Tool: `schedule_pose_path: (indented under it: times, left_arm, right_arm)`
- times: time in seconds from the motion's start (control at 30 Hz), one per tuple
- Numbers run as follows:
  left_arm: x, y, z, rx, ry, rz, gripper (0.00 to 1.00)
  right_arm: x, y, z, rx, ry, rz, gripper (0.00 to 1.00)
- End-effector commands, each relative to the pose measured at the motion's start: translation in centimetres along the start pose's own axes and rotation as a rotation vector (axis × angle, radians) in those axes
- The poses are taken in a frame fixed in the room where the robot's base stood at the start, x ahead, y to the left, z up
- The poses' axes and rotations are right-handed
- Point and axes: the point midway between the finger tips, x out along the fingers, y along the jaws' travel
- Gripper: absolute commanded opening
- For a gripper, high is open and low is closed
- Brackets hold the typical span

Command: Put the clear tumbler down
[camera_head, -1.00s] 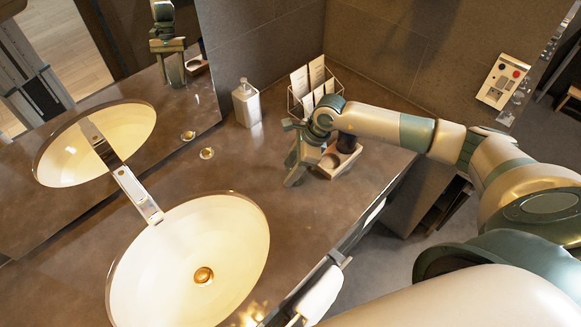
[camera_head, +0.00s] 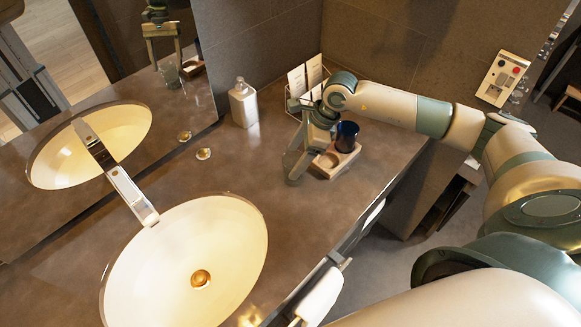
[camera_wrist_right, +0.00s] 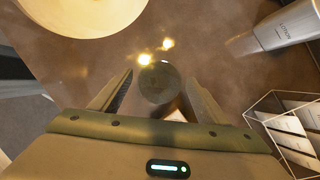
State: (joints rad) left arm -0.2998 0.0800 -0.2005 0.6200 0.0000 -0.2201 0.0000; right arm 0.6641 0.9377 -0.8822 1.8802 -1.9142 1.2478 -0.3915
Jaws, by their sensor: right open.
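The clear tumbler (camera_wrist_right: 160,84) shows end-on in the right wrist view, between and beyond the fingertips of my right gripper (camera_head: 299,160). Its reflection in the mirror shows it upright on the counter, below the gripper. In the head view the tumbler is hard to make out against the gripper's fingers. My right gripper is open, pointing down, with a gap on both sides of the tumbler in the wrist view. My left gripper is out of view.
A small tray (camera_head: 338,166) with an empty round recess and a dark blue cup (camera_head: 347,136) stands right of the gripper. A lotion bottle (camera_head: 243,104) and a wire rack of cards (camera_head: 307,84) stand behind. The basin (camera_head: 190,255) is front left; counter between is clear.

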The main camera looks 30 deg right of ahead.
Motion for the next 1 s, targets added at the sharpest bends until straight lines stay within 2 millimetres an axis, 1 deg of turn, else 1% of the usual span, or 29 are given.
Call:
schedule_pose_path:
  times: [0.03, 0.1, 0.3, 0.4, 0.6, 1.0]
  left_arm:
    - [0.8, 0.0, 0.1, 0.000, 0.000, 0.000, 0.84]
    - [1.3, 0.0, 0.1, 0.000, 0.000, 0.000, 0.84]
    - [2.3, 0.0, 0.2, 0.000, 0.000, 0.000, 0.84]
    - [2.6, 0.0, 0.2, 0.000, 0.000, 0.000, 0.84]
    - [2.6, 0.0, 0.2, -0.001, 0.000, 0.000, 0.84]
    - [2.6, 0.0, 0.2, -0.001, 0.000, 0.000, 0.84]
  right_arm:
    - [-0.7, -0.1, -0.2, -0.002, 0.000, -0.004, 0.69]
    - [-1.9, -0.1, -0.2, -0.001, -0.001, -0.004, 0.69]
    - [-5.0, -0.1, -0.1, -0.001, 0.000, -0.003, 0.69]
    - [-5.9, 0.0, -0.1, 0.000, 0.000, -0.001, 0.69]
    - [-6.6, 0.1, -0.1, 0.000, 0.001, 0.001, 0.69]
    - [-6.6, 0.1, 0.0, 0.000, 0.001, 0.001, 0.69]
